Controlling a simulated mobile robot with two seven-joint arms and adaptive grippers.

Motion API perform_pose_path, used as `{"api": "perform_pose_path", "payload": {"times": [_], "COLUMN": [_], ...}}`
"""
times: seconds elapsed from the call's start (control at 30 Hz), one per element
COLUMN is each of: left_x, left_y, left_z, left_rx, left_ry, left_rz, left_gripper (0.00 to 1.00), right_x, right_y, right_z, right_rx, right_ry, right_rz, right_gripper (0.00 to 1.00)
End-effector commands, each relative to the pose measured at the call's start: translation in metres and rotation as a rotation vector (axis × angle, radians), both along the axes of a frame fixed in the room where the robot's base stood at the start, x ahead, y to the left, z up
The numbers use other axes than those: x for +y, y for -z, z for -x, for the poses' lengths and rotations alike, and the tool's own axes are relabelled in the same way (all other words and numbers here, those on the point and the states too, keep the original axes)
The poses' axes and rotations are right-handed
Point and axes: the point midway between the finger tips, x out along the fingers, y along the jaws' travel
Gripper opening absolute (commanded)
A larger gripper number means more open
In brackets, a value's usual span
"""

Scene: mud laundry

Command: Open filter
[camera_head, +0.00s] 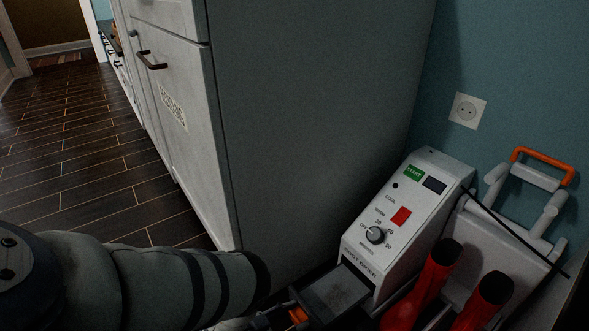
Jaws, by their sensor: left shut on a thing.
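The boot dryer (405,205) is a white machine with a sloped panel, standing against the wall at the right. A grey filter drawer (336,294) sticks out from the lower front of the dryer, with a dark slot showing behind it. The fingertips are partly cut off by the bottom edge. My right gripper is not in view.
Red boots (425,286) stand right of the drawer, close to the dryer. A white rack with an orange handle (546,161) is behind them. A tall grey cabinet (310,110) stands left of the dryer. Dark wooden floor (75,150) is clear at the left.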

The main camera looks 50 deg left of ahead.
Motion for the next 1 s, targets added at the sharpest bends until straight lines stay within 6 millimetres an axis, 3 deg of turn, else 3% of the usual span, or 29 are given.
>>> {"api": "perform_pose_path", "payload": {"times": [0.17,0.2,0.27,0.53,0.63,1.0], "left_x": [0.0,0.0,0.0,0.0,0.001,0.008], "left_y": [0.002,0.003,0.002,0.001,-0.002,-0.037], "left_z": [0.006,0.006,0.006,0.004,0.013,0.097], "left_rx": [0.012,0.012,0.012,0.007,0.01,0.012], "left_ry": [0.001,0.001,0.001,0.001,0.0,-0.001], "left_rz": [0.001,0.001,0.001,0.001,0.0,0.0], "left_gripper": [0.0,0.45,0.57,0.57,0.57,0.57], "right_x": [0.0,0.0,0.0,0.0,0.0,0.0], "right_y": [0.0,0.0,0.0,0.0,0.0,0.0], "right_z": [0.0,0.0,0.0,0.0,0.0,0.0], "right_rx": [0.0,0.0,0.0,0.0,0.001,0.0], "right_ry": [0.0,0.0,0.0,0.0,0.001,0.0], "right_rz": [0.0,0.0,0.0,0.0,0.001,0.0], "right_gripper": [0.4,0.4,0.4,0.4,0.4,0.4]}}
